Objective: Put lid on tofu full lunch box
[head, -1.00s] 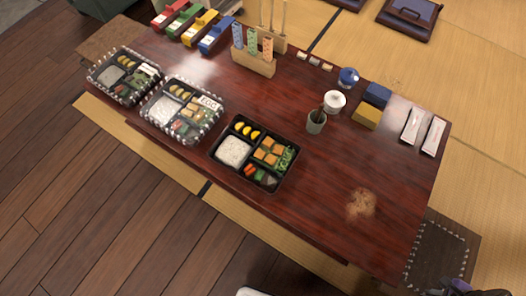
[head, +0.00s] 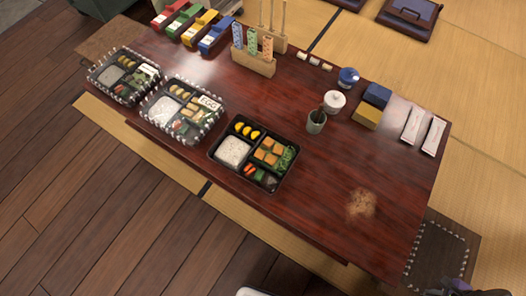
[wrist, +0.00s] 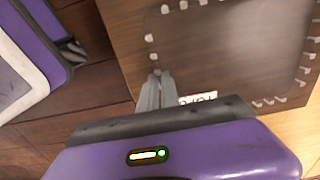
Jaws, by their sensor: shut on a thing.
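The tofu full lunch box (head: 252,152) is an open black tray on the dark table, with rice, tofu cubes, greens and yellow slices. A clear lid (head: 436,250) with a white dashed rim lies beyond the table's lower right corner. In the wrist view, the lid (wrist: 235,55) shows a white label (wrist: 197,98) that seems to read TOFU, turned around. My gripper (wrist: 157,82) is shut on the near rim of the lid, beside the label. In the head view only a small part of my gripper shows at the lower right edge.
Two lidded lunch boxes, one in the middle (head: 182,108) and one at far left (head: 123,76), stand left of the open box.

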